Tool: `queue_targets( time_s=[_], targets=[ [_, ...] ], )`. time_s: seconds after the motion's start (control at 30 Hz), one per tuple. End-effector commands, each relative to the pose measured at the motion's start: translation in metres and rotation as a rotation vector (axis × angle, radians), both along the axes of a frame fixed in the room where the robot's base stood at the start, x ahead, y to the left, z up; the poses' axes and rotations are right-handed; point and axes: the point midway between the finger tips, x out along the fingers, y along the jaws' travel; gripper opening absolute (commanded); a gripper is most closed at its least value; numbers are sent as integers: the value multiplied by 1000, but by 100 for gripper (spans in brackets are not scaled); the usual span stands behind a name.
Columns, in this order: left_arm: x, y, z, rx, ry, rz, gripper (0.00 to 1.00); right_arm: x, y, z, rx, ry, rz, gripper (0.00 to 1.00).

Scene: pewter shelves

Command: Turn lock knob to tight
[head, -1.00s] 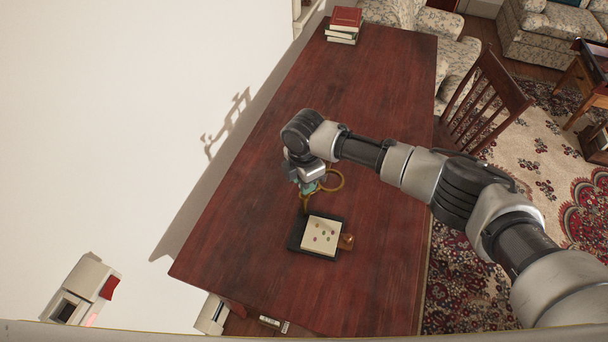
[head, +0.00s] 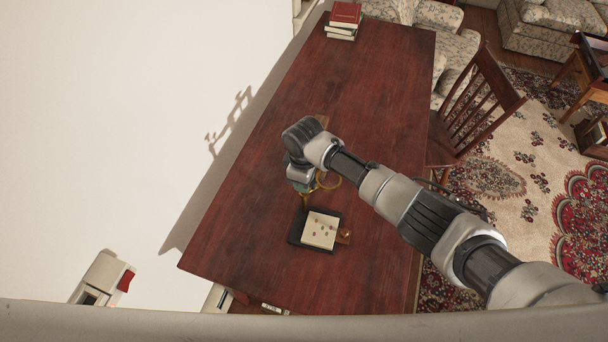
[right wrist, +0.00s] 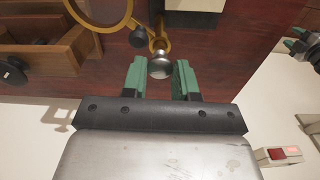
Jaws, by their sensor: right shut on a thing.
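A brass stand with a ring-shaped magnifier (head: 328,180) stands on the dark red table beside my right wrist. In the right wrist view the ring (right wrist: 98,14) is at upper left, and a silver lock knob (right wrist: 160,66) is on the brass post. My right gripper (right wrist: 160,78) has its green fingers on both sides of the knob, shut on it. It also shows in the head view (head: 303,187), where my wrist hides the knob. A dark and green part at the right edge of the wrist view may be my left gripper (right wrist: 303,46); its jaws are unclear.
A dark tray with a cream spotted card (head: 320,230) lies near the stand. A wooden drawer box (right wrist: 45,52) with dark knobs is close by.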

Motion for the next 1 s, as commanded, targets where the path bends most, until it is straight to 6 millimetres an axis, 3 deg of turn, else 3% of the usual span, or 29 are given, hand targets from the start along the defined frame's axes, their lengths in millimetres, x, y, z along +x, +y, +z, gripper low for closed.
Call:
queue_targets(
  time_s=[0.4, 0.93, 0.97, 1.0],
  targets=[
    [0, 0, 12, 0, -1, 0, 43, 1, 1, 2, 2, -3, -176, 5],
    [0, 0, 12, 1, 0, 0, 43, 1, 1, 2, 2, -4, -195, 5],
    [0, 0, 12, 1, 0, 0, 43, 1, 1, 2, 3, -3, -195, 32],
    [0, 0, 12, 1, 0, 0, 43, 1, 1, 2, 3, -3, -195, 38]
  ],
)
